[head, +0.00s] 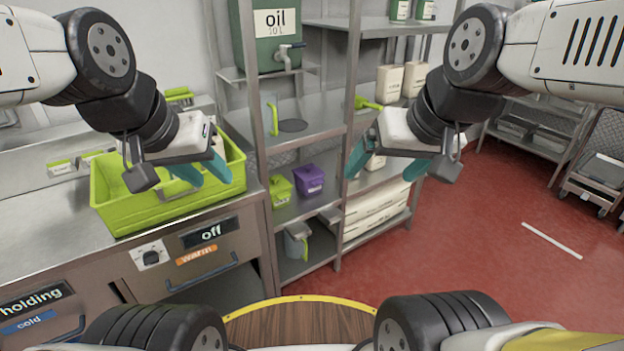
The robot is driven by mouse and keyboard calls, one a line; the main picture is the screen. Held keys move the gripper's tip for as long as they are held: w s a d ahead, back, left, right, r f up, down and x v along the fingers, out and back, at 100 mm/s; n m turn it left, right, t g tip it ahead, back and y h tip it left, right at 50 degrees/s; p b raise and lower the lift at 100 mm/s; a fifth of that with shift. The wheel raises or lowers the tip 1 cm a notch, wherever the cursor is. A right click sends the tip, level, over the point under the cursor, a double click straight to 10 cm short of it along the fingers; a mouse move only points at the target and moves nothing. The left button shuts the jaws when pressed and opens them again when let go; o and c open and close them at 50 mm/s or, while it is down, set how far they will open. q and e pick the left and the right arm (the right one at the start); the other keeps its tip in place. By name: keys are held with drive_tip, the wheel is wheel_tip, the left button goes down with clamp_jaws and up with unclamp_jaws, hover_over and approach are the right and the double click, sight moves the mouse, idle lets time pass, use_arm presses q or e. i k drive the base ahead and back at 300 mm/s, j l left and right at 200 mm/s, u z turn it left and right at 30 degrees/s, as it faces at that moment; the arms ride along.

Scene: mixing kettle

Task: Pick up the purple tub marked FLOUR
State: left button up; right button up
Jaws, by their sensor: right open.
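A small purple tub (309,181) stands on a middle shelf of the metal rack, with a label too small to read. A similar lime-green tub (280,191) is just to its left. My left gripper (203,171) is in front of the lime-green crate, left of the purple tub and apart from it. Its teal fingers look spread, with nothing seen between them. My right gripper (386,164) is open to the right of the purple tub, in front of the rack, apart from the tub. No gripper touches the tub.
The lime-green crate (112,205) sits on the steel counter at left. Rack posts (350,100) stand near the tub. A grey jug (297,241) is on the shelf below, and a green oil container (262,55) is above. Red floor (480,240) is clear at right.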

sight(311, 183)
drive_tip(key=i+l+u, duration=0.15)
drive_tip(key=i+u, duration=0.3)
drive_tip(key=i+l+u, duration=0.4)
drive_tip(key=i, duration=0.2)
